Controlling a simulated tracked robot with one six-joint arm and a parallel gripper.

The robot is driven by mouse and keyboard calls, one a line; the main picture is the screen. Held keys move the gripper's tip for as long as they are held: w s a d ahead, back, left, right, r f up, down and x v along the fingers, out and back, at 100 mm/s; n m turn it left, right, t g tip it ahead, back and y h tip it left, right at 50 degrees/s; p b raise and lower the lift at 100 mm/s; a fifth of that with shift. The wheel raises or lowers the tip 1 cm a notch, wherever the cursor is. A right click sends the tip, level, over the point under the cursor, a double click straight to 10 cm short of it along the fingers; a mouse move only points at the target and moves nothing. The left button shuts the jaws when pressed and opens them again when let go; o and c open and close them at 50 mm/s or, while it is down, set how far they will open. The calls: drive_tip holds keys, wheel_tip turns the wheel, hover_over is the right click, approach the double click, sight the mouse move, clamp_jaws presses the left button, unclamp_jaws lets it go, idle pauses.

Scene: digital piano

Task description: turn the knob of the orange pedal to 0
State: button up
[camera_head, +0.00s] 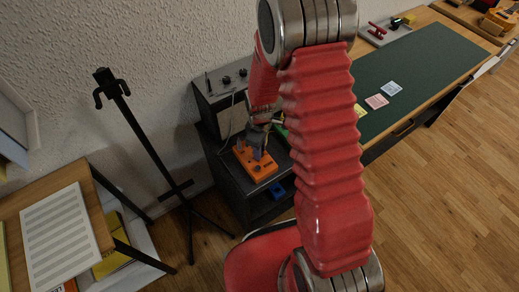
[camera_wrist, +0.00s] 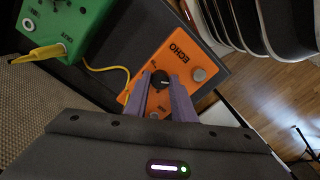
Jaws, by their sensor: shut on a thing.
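The orange pedal (camera_head: 254,162) lies on top of a dark cabinet in the head view. In the wrist view the orange pedal (camera_wrist: 172,58) carries the word ECHO and a silver footswitch. Its black knob (camera_wrist: 159,79) has a light pointer line and sits between the two purple fingertips of my gripper (camera_wrist: 162,84). My gripper is shut on the knob, one finger on each side. In the head view my gripper (camera_head: 256,140) reaches down over the pedal, and the knob cannot be made out there. The scale marks around the knob are mostly hidden by the fingers.
A green pedal (camera_wrist: 75,22) with a yellow plug and cable (camera_wrist: 110,68) stands beside the orange pedal. A grey amplifier (camera_head: 224,88) stands behind. A black stand (camera_head: 150,150) is to the left. A blue object (camera_head: 277,190) sits lower in the cabinet (camera_head: 225,178).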

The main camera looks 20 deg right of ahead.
drive_tip(key=shift+n, duration=1.1)
drive_tip(key=o, duration=1.1)
drive_tip(key=shift+c, duration=0.2)
wheel_tip(320, 180, up, 14)
drive_tip(key=shift+f, duration=0.15)
